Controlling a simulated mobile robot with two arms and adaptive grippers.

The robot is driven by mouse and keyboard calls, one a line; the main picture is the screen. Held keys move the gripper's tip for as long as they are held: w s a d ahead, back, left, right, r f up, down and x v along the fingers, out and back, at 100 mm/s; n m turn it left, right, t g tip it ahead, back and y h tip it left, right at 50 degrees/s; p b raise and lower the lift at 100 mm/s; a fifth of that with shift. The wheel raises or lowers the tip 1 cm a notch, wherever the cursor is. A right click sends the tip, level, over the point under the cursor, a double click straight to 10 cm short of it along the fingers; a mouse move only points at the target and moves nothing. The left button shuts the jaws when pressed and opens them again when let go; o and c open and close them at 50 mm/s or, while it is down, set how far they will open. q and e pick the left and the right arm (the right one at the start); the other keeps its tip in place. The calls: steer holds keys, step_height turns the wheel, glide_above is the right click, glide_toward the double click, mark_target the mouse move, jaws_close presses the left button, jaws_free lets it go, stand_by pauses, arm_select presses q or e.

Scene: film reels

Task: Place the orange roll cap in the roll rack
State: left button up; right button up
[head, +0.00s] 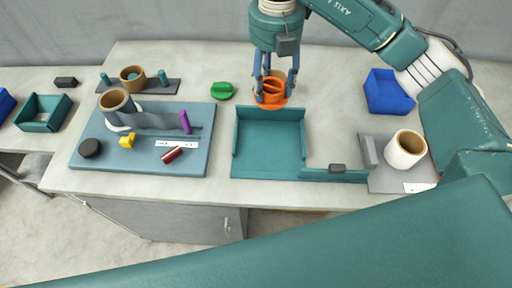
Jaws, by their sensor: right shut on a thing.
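The orange roll cap (270,98) is held between the fingers of my right gripper (270,92), just behind the back edge of the teal walled tray. A tan ring-shaped roll (280,75) shows partly behind the fingers; I cannot tell whether it touches the cap. No part is clearly marked as the roll rack. A dark board with teal pegs and a tan roll (133,75) stands at the back left, and the teal walled tray (234,150) lies in front of the gripper. My left gripper is not in view.
A green cap (222,91) lies left of the gripper. A blue-grey board (195,112) with a grey holder, roll and small parts lies at left. A blue bin (388,92) and a white roll (405,149) stand at right. The tray floor is bare.

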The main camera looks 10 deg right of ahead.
steer(key=shift+s+a+f, duration=0.1)
steer(key=shift+f, duration=0.25)
steer(key=f+p, duration=0.1)
steer(key=f, duration=0.4)
steer(key=f+p, duration=0.1)
steer(key=f, duration=0.4)
steer(key=f+p, duration=0.1)
steer(key=f, duration=0.4)
steer(key=shift+d+f, duration=0.1)
steer(key=shift+d, duration=0.3)
step_height(320, 180, down, 3)
steer(key=shift+f+p, duration=0.15)
steer(key=shift+p, duration=0.4)
steer(key=shift+f, duration=0.5)
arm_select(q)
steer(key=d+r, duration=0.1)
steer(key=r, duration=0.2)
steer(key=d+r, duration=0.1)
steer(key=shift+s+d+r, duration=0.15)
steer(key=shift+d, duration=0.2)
arm_select(e)
steer(key=shift+f, duration=0.1)
